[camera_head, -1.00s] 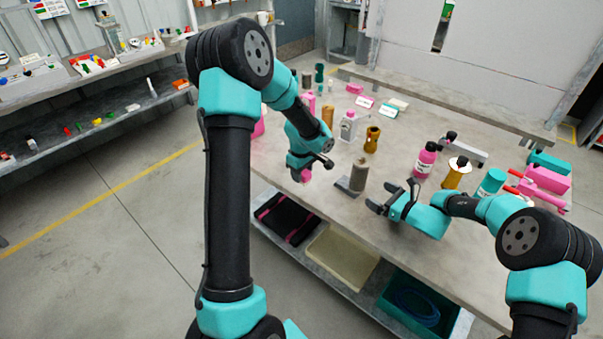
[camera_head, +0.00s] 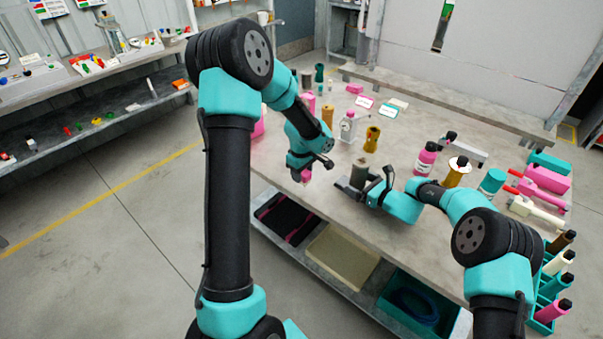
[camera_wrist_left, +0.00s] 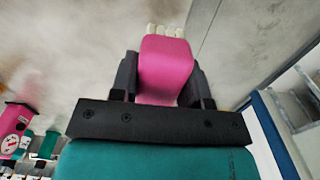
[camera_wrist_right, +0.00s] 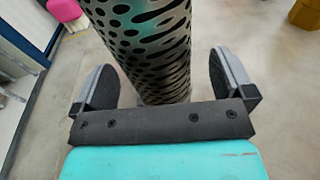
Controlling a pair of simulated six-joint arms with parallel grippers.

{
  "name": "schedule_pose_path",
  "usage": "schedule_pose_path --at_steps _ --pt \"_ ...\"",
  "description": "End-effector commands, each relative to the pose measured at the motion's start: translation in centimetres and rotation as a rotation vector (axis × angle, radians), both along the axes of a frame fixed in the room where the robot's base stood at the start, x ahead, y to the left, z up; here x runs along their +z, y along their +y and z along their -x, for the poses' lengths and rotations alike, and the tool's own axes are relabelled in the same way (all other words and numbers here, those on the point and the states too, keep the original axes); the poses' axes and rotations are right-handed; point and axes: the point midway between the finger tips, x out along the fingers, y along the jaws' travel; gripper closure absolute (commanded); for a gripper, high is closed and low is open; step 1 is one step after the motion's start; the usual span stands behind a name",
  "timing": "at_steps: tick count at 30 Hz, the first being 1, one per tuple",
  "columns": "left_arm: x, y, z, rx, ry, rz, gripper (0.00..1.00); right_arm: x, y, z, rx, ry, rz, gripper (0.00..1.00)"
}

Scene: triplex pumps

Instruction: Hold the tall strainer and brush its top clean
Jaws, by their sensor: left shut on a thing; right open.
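The tall strainer (camera_head: 359,172) is a grey perforated metal cylinder standing upright near the table's front edge. In the right wrist view the strainer (camera_wrist_right: 150,50) rises between the two fingers of my right gripper (camera_wrist_right: 165,85). My right gripper (camera_head: 365,190) is open low around it, with gaps beside the fingers. My left gripper (camera_head: 310,166) is shut on a pink brush (camera_head: 306,176), left of the strainer and apart from it. In the left wrist view the brush (camera_wrist_left: 165,65) has pale bristles (camera_wrist_left: 165,31) at its far end. The strainer's top is hidden in the right wrist view.
Behind the strainer stand a brass fitting (camera_head: 372,139) and a clear bottle (camera_head: 347,128). A teal rack (camera_head: 535,303) with several bottles is at the lower right. Bare table lies between the strainer and the brush.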

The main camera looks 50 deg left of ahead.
Motion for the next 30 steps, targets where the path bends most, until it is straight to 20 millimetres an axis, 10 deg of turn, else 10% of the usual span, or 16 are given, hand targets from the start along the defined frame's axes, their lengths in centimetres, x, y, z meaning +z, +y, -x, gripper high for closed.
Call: schedule_pose_path --at_steps 4,19,30 --pt "0.01 0.0 0.0 0.0 0.0 0.0 0.77 0.0 -0.01 0.0 0.0 0.0 0.0 0.0" --pt "0.01 0.0 0.0 0.0 0.0 0.0 0.77 0.01 -0.03 0.0 0.0 0.0 0.0 0.48" --pt "0.01 0.0 0.0 0.0 0.0 0.0 0.77 0.02 -0.03 0.0 0.0 -0.001 0.0 0.48"
